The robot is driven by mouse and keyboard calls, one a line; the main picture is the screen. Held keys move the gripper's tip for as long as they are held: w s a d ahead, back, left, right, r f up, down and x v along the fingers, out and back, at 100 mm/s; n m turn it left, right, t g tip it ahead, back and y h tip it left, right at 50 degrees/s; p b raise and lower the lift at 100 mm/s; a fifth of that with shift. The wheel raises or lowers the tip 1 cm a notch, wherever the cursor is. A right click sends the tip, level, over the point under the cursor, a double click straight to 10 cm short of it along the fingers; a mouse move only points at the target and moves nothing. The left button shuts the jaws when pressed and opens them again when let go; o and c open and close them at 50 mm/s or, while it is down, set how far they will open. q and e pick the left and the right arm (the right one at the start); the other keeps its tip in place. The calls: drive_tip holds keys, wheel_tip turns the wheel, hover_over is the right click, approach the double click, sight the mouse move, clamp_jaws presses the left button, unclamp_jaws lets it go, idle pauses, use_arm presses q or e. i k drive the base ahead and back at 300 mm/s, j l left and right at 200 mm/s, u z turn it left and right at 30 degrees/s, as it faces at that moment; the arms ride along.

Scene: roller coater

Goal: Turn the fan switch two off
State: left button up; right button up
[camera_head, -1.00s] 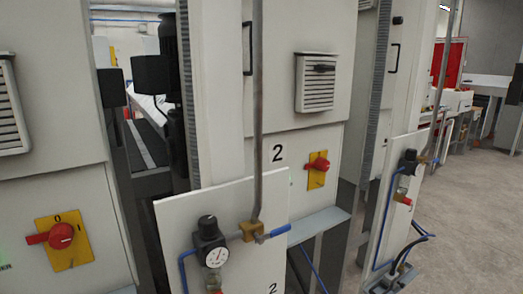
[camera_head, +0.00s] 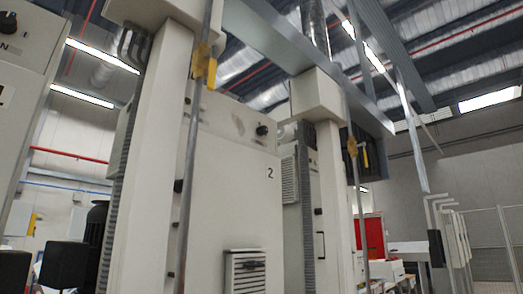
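A small black knob (camera_head: 262,130) sits on the upper front of the cream cabinet marked 2 (camera_head: 228,180). It looks like a rotary switch; its setting and any label are too small to read. The number 2 (camera_head: 270,172) is printed below and right of it. Another black knob (camera_head: 9,21) is on the panel at the upper left edge, with a label partly cut off that ends in N. Neither of my grippers is in view.
A cream post (camera_head: 152,150) and a grey pipe with a yellow valve handle (camera_head: 211,74) stand left of the cabinet face. A louvred vent (camera_head: 245,270) is low on the cabinet. A second cream column (camera_head: 328,180) stands at right. Metal ducts (camera_head: 255,50) run overhead.

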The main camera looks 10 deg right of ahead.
sight(263, 130)
drive_tip(key=l+u, duration=0.15)
drive_tip(key=u, duration=0.95)
drive_tip(key=l+u, duration=0.85)
drive_tip(key=k+l+u, duration=0.2)
drive_tip(key=l, duration=0.15)
drive_tip(key=k+l+u, duration=0.1)
drive_tip(key=l+u, duration=0.15)
drive_tip(key=k+l, duration=0.2)
drive_tip(key=l, duration=0.2)
drive_tip(key=k+l+u, duration=0.1)
drive_tip(key=l, duration=0.3)
drive_tip(key=k, duration=0.1)
